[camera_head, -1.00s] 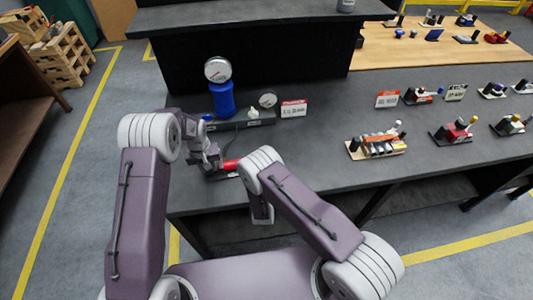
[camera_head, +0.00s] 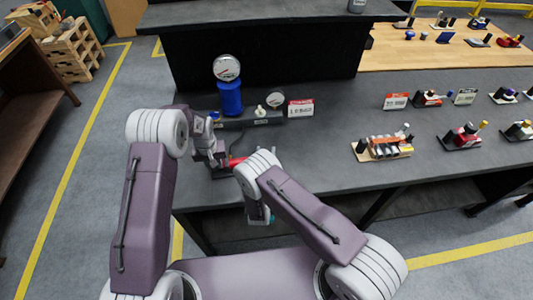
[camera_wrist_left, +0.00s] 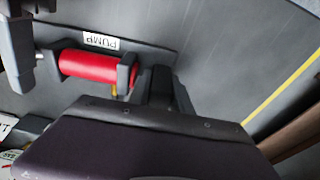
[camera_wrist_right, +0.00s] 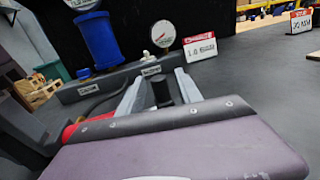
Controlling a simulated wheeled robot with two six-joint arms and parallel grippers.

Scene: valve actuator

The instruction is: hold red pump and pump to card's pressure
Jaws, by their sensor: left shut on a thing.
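The red pump (camera_head: 237,162) lies on the bench's front part, partly hidden by my arms. In the left wrist view it is a red cylinder (camera_wrist_left: 90,66) between black brackets, beside a "PUMP" label. My left gripper (camera_wrist_left: 155,88) is shut at its right end bracket; the exact contact is hidden. The card (camera_head: 301,108) stands on the bench, reading about 1.0. A round gauge (camera_head: 227,68) tops a blue cylinder (camera_head: 231,98).
A smaller gauge (camera_head: 275,101) sits on the dark rail behind the pump. The bench between the card and manifold is clear.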

